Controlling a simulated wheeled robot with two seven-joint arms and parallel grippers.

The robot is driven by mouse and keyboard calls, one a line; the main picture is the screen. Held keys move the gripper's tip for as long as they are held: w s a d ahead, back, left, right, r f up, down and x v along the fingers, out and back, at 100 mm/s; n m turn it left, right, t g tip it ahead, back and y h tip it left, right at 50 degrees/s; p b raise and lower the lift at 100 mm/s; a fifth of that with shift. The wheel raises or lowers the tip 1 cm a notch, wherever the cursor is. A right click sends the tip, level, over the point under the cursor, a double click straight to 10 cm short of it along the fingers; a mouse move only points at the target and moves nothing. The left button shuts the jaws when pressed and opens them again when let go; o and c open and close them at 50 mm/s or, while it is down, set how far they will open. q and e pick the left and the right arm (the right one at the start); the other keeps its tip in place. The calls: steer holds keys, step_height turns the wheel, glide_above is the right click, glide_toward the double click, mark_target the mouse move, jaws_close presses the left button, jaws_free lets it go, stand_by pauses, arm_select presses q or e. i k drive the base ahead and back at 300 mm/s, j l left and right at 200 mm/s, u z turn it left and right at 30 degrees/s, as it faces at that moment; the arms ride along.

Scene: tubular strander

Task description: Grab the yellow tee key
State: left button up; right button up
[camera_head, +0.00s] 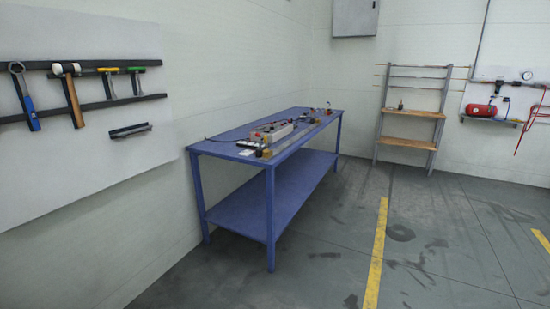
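A hammer (72,97) and a blue-handled wrench (27,100) hang further left. A small dark holder (130,131) sits below the rack. A blue table (235,205) stands along the wall to the right. The grey floor (325,260) in front is clear.

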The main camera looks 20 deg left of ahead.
mark_target(115, 96)
steer(key=i+j, duration=0.25)
steer(key=i, duration=0.2)
steer(key=i+j, duration=0.25)
steer(key=i, duration=0.2)
steer(key=i+j, duration=0.25)
steer(key=i, duration=0.2)
